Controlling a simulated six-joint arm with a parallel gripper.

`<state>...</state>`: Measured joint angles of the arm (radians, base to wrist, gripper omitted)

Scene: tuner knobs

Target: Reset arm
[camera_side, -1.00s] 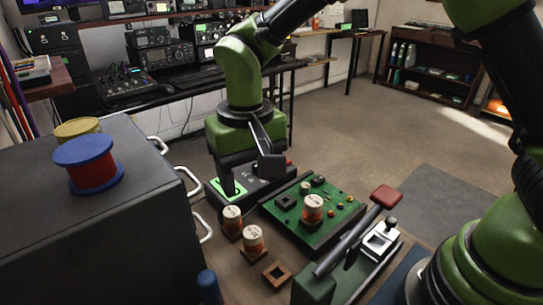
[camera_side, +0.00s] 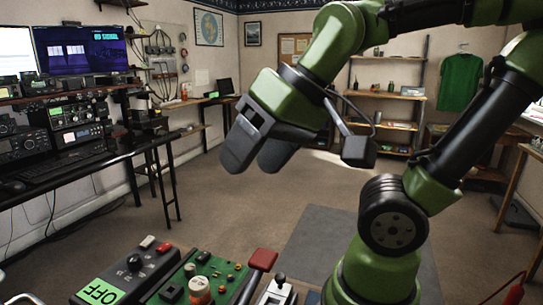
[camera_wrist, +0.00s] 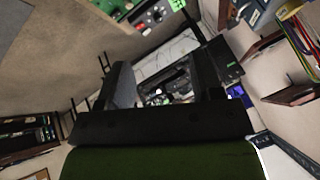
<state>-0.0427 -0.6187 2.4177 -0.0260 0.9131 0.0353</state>
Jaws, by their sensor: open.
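My gripper (camera_side: 254,160) is raised high above the work area in the side view, tilted, with its two dark jaws spread and nothing between them. In the wrist view the jaws of my gripper (camera_wrist: 165,85) are apart, with the distant radio gear seen between them. Below in the side view is a dark control box (camera_side: 128,272) with a dark knob, red and white buttons and a green "OFF" label (camera_side: 100,292). The green circuit board (camera_side: 215,270) beside it carries several parts, including an orange-and-white coil (camera_side: 200,290). My gripper is well apart from both.
A red-handled lever (camera_side: 262,260) and a small joystick (camera_side: 279,282) stand right of the board. A radio desk (camera_side: 60,165) is at the left, shelves (camera_side: 385,95) at the back. Open floor lies between.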

